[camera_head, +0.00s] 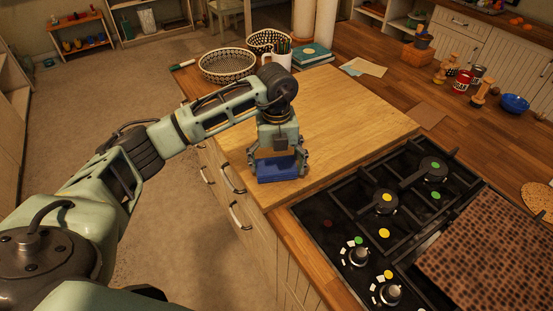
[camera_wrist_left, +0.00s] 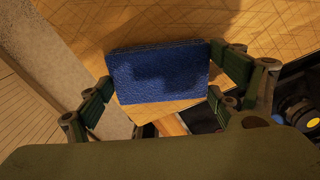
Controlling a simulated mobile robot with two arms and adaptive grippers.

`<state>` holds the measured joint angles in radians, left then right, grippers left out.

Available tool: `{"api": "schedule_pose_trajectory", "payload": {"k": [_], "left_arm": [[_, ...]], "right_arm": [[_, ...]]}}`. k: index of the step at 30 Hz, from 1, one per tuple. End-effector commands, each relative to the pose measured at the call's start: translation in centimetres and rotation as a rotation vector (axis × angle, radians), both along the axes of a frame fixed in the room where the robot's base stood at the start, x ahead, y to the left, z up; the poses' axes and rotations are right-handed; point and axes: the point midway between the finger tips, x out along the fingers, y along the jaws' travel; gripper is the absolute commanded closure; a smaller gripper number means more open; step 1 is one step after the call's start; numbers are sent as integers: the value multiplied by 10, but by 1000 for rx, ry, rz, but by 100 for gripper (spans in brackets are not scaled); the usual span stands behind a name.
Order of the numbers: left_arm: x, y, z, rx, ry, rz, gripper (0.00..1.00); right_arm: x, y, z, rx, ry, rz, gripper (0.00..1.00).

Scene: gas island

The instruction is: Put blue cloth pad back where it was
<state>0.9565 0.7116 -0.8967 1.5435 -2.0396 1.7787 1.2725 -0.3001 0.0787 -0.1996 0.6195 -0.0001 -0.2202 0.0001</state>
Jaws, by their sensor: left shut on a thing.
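The blue cloth pad (camera_head: 278,174) is at the left edge of the wooden board beside the stove in the head view. In the left wrist view the blue pad (camera_wrist_left: 158,73) is a flat rectangle between the fingers. My left gripper (camera_head: 277,170) points down over the board's near-left edge, and its fingers are shut on the pad's two sides. The left wrist view shows the gripper (camera_wrist_left: 163,92) with a finger at each end of the pad. I cannot tell whether the pad touches the board. My right gripper is not in view.
The light wooden board (camera_head: 350,115) is bare around the pad. A black gas stove (camera_head: 375,215) with knobs lies to its right. Two baskets (camera_head: 227,64), a white mug (camera_head: 281,58) and teal books (camera_head: 310,54) stand behind the board. A brown perforated sheet (camera_head: 490,255) covers part of the stove.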

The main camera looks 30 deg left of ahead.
Motion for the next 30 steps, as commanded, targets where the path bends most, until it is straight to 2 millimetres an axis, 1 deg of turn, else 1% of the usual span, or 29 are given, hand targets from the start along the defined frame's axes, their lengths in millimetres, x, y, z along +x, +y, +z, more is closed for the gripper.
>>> {"api": "schedule_pose_trajectory", "payload": {"k": [7, 11, 12, 16, 17, 26, 30], "left_arm": [[0, 0, -2, 0, -1, -1, 39], [0, 0, -6, 0, -1, 0, 39], [0, 0, -5, 0, -1, 0, 13], [0, 0, -5, 0, -1, 0, 2], [0, 0, -5, 0, -1, 0, 0], [0, 0, -4, 0, -1, 0, 0], [1, 0, 1, -1, -2, 0, 0]], "right_arm": [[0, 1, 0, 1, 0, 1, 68], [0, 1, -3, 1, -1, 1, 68], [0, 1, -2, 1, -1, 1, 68], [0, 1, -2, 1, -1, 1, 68], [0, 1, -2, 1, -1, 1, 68], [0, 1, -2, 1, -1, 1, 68], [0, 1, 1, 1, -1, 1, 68]]}}
